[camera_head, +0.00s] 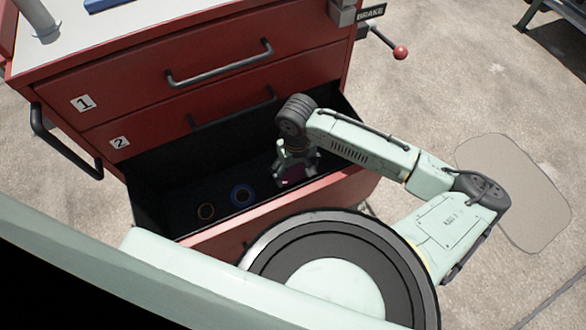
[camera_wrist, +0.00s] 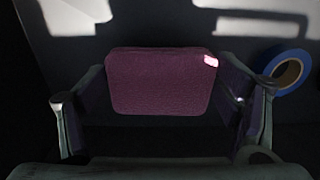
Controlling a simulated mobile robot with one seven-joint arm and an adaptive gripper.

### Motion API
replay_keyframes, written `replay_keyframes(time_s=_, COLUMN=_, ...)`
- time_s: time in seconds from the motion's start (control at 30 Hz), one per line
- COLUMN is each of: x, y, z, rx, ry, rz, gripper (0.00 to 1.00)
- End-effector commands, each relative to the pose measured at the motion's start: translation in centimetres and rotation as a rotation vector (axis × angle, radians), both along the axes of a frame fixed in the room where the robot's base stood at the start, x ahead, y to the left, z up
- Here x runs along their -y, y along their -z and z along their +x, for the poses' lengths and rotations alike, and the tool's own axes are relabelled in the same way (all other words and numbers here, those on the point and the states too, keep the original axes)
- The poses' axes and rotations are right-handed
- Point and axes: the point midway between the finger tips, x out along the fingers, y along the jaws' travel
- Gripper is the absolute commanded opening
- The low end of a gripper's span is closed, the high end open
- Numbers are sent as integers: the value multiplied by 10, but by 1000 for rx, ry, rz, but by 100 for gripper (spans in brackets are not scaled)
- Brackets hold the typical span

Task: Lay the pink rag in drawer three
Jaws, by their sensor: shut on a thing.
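The open drawer three (camera_head: 225,229) is the one below the drawers labelled 1 and 2 in the head view; it has a dark inside and a red front. My gripper (camera_head: 295,165) reaches down into its right part. In the wrist view my gripper (camera_wrist: 153,104) is shut on the pink rag (camera_wrist: 160,82), a folded, dark pink pad between the two fingers with a bright lit patch at its upper right corner. In the head view my gripper mostly hides the rag. I cannot tell whether the rag touches the drawer floor.
A blue tape roll (camera_head: 233,196) and a smaller brownish ring (camera_head: 199,212) lie in the drawer, left of my gripper. The blue roll also shows right of the gripper in the wrist view (camera_wrist: 303,62). Drawers one (camera_head: 215,50) and two (camera_head: 160,130) are shut above.

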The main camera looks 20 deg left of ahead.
Motion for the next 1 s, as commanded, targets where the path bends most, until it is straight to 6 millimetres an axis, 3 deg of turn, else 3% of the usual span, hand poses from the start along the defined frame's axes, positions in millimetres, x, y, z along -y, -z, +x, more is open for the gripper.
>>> replay_keyframes(time_s=0.27, x=0, y=34, z=0, rx=-1, ry=0, rz=-1, gripper=62)
replay_keyframes(time_s=0.6, x=0, y=38, z=0, rx=1, ry=0, rz=1, gripper=62)
replay_keyframes(time_s=0.63, x=0, y=38, z=0, rx=1, ry=0, rz=0, gripper=84)
replay_keyframes(time_s=0.87, x=0, y=37, z=0, rx=1, ry=0, rz=-1, gripper=99)
replay_keyframes(time_s=1.0, x=0, y=37, z=0, rx=1, ry=0, rz=-1, gripper=100)
